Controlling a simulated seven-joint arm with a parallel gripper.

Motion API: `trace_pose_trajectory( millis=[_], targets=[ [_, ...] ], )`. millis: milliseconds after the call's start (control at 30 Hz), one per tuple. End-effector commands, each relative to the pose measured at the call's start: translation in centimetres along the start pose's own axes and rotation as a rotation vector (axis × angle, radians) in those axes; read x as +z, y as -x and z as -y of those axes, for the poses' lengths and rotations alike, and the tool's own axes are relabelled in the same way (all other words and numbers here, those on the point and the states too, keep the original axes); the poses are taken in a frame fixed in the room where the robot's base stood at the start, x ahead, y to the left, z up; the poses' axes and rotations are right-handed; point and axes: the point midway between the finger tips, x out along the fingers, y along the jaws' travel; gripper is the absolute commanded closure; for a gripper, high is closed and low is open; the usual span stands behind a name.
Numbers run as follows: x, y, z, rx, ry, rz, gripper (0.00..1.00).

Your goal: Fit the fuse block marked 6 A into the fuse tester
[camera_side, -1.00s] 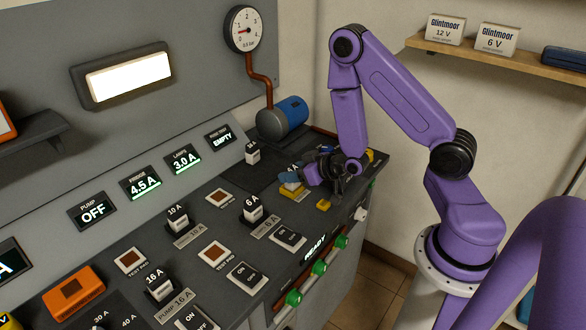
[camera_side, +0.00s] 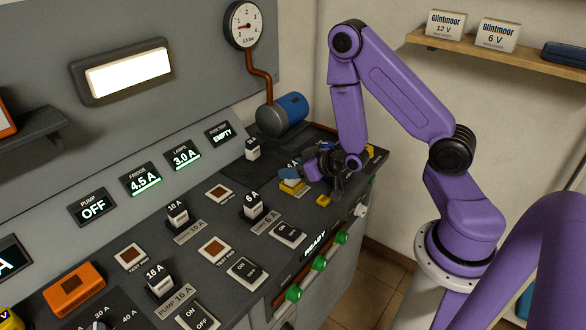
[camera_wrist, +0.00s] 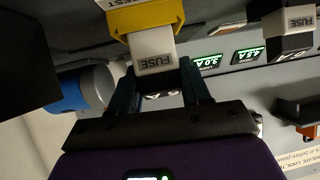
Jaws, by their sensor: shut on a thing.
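My gripper (camera_wrist: 156,76) is shut on a white fuse block (camera_wrist: 155,48) lettered FUSE, which shows between the dark fingers in the wrist view. In the side view my gripper (camera_side: 322,172) is low over the far right of the bench, at a yellow part (camera_side: 291,187). A white-topped block (camera_side: 252,208) labelled 6 A stands on the bench. The fuse test display (camera_side: 219,133) reads EMPTY.
Blocks labelled 10 A (camera_side: 178,214) and 16 A (camera_side: 160,281) stand nearer the left. Rocker switches (camera_side: 288,234) and green knobs (camera_side: 319,263) line the front. A blue-ended motor (camera_side: 285,116) stands behind my gripper. A small yellow piece (camera_side: 323,201) lies near the edge.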

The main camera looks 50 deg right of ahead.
Motion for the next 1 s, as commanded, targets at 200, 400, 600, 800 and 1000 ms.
trace_pose_trajectory(
  millis=[200, 400, 600, 800, 1000],
  targets=[
    [-0.03, 0.0, -0.05, 0.0, 0.0, -0.001, 0.86],
    [0.05, -0.04, -0.05, 0.0, 0.0, -0.001, 0.86],
    [0.33, -0.22, -0.06, 0.0, 0.0, -0.001, 0.86],
    [0.65, -0.39, -0.07, 0.0, 0.0, 0.001, 0.86],
    [0.92, -0.55, -0.08, 0.0, 0.0, -0.001, 0.86]
  ],
)
